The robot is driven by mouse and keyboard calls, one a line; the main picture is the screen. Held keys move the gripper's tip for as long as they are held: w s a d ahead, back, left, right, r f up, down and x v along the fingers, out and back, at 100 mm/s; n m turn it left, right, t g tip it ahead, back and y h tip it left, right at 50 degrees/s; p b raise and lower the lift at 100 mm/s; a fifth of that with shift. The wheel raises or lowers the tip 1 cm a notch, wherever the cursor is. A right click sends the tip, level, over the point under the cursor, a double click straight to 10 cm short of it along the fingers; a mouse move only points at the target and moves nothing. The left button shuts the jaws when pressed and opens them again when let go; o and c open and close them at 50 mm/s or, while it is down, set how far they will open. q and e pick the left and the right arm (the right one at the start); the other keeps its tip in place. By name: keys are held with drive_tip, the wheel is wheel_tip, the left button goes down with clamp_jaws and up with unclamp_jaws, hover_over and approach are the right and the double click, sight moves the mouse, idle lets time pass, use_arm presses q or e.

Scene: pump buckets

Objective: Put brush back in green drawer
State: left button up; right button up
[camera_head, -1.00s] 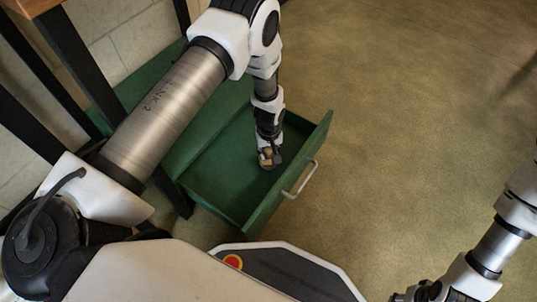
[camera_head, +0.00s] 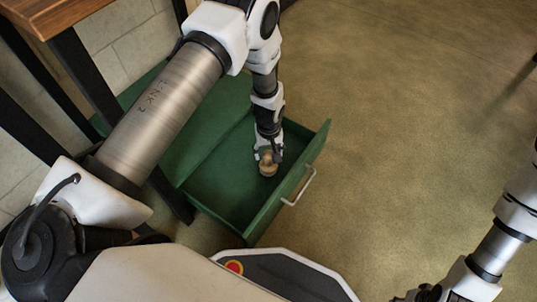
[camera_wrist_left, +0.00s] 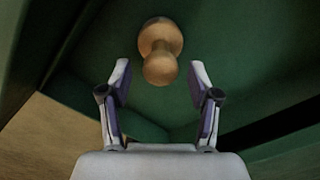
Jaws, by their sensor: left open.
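The green drawer (camera_head: 222,196) is pulled open, with a metal handle (camera_head: 299,187) on its front. The brush (camera_head: 268,168), a rounded wooden knob shape, is inside the drawer at the tip of my left gripper (camera_head: 267,157). In the left wrist view the brush (camera_wrist_left: 160,50) lies over the green drawer floor, just beyond the fingertips. My left gripper (camera_wrist_left: 160,77) is open, with its fingers apart and visible gaps on both sides of the brush. Any bristles are hidden. My right gripper (camera_head: 415,295) is partly in view at the bottom edge; its jaws are not clear.
A table with a wooden top (camera_head: 50,12) and black legs (camera_head: 85,60) stands at the upper left, near a light block wall (camera_head: 125,50). The green cabinet top shows behind my left arm. The floor (camera_head: 420,120) right of the drawer is clear.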

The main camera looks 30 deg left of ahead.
use_arm(q)
wheel_tip(320, 180, up, 7)
drive_tip(key=shift+r+p, duration=0.2)
drive_tip(key=shift+p, duration=1.05)
drive_tip(key=s+f+m, duration=0.1)
drive_tip(key=s+m, duration=0.2)
drive_tip(key=s, duration=1)
drive_tip(key=s+a+f+m, duration=0.1)
drive_tip(key=s+m, duration=0.3)
drive_tip(key=s, duration=0.9)
drive_tip(key=shift+s+a+f, duration=0.2)
drive_tip(key=shift+s+f, duration=0.05)
drive_tip(key=shift+f, duration=0.4)
use_arm(e)
wheel_tip(320, 180, up, 4)
drive_tip(key=shift+f, duration=0.25)
